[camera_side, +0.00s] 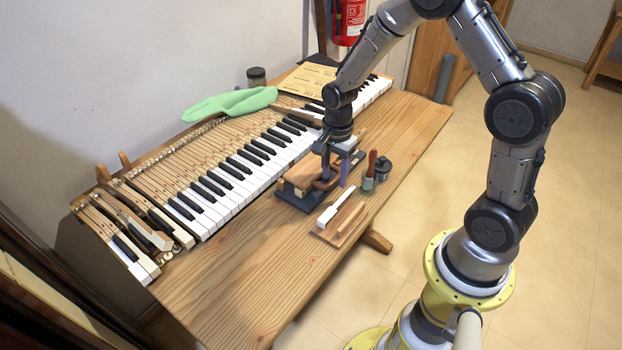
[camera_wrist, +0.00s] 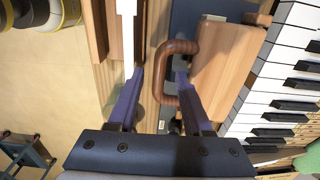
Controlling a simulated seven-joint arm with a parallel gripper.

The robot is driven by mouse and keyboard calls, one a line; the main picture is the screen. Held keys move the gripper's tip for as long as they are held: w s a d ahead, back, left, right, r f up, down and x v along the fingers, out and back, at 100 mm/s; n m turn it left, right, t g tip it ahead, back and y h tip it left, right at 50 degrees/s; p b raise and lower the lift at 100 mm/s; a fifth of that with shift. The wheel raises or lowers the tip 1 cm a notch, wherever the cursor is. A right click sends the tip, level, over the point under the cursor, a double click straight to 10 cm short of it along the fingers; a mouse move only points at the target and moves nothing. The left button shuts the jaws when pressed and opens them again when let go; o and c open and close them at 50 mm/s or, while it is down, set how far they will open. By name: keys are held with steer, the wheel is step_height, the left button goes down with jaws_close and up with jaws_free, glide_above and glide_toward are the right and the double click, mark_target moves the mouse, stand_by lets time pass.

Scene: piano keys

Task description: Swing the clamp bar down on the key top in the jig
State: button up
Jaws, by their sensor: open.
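The jig (camera_side: 293,198) stands on the bench in front of the keyboard, with a dark base and a wooden block (camera_wrist: 225,70) on it. A brown looped handle (camera_wrist: 162,68) shows beside the block; it also shows in the side view (camera_side: 326,184). I cannot tell the clamp bar's angle, and the key top in the jig is not clearly visible. My gripper (camera_side: 336,176) is down at the jig. In the wrist view my gripper (camera_wrist: 159,75) is open, one fingertip on each side of the handle's outer bar, with gaps visible.
A wooden tray (camera_side: 322,236) holding a white-topped key (camera_side: 334,207) lies just in front of the jig. A brown-handled tool (camera_side: 370,170) and a dark jar (camera_side: 383,167) stand to the right. The piano keyboard (camera_side: 235,175) runs behind. The front-left bench is clear.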

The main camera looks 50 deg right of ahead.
steer(key=shift+r, duration=0.15)
steer(key=shift+r, duration=2.9)
